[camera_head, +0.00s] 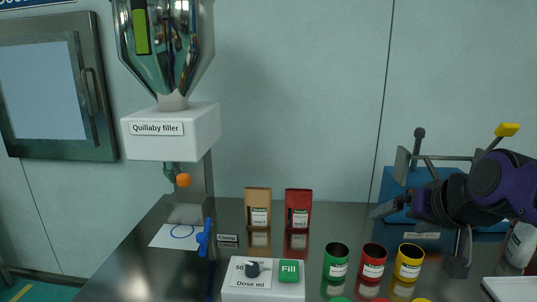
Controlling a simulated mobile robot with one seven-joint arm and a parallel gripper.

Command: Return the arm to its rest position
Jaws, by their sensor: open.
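My gripper (417,239) is at the right, on the end of my purple and black arm (490,180). Its fingers are apart, and I see nothing held between them. It is in front of a blue machine (395,187) with grey brackets, a dark knob and a yellow-tipped lever (507,130). My arm hides much of that machine. In the picture the gripper is above and close to the yellow cup (408,262); the gap in depth is hard to tell.
Green (336,262) and red (373,263) cups stand on the dark table (160,270). Brown (258,207) and red (298,209) packets stand behind. The Quillaby filler (170,130) is at the left, a control box (262,292) in front. A white tray (510,290) is at the right edge.

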